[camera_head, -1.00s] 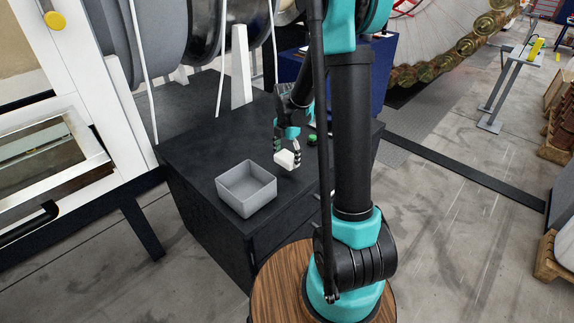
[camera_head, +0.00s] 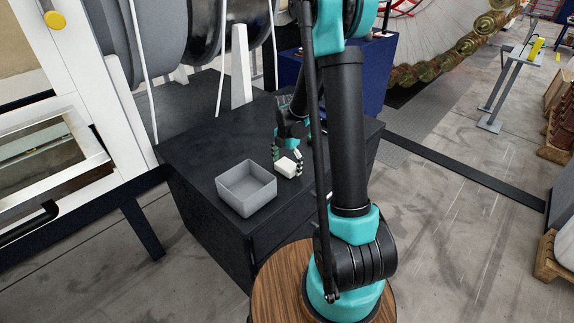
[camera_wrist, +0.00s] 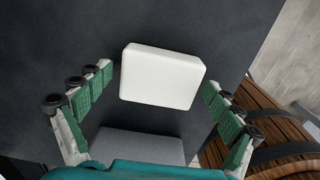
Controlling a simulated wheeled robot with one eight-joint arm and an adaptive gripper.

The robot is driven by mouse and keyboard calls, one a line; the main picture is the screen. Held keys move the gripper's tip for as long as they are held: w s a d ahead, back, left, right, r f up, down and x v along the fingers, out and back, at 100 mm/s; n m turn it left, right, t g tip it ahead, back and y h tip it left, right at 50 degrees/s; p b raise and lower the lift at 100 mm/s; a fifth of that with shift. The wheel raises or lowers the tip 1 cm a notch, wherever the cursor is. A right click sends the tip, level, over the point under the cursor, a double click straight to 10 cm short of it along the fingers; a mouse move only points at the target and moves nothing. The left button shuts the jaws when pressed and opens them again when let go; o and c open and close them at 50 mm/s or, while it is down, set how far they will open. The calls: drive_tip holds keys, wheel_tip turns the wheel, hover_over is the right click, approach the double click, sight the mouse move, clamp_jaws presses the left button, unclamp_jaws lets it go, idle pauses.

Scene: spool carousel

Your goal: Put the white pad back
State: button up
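The white pad (camera_head: 286,168) is a small block with rounded edges, at the dark cabinet top to the right of the grey open tray (camera_head: 246,206). In the wrist view the pad (camera_wrist: 162,78) lies between the spread fingers, with dark gaps on both sides. My gripper (camera_head: 288,164) is open around the pad, pointing down; it also shows in the wrist view (camera_wrist: 158,77). The tray looks empty. I cannot tell for certain whether the pad rests flat on the surface.
The black cabinet (camera_head: 205,155) has free top surface around the tray. Large grey spools (camera_head: 150,45) and a white upright (camera_head: 241,70) stand behind it. A white-framed machine (camera_head: 85,130) is at the left. A blue cabinet (camera_head: 368,85) stands behind my arm.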

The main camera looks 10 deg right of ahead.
sight(287, 164)
wheel_tip(287, 164, up, 12)
drive_tip(key=s+d+f+m+t, duration=0.2)
drive_tip(key=s+m, duration=0.9)
drive_tip(key=m, duration=0.1)
drive_tip(key=s+d+f+m+t, duration=0.2)
drive_tip(key=s+m, duration=0.9)
drive_tip(key=m, duration=0.2)
drive_tip(key=shift+f, duration=0.15)
idle(0.5)
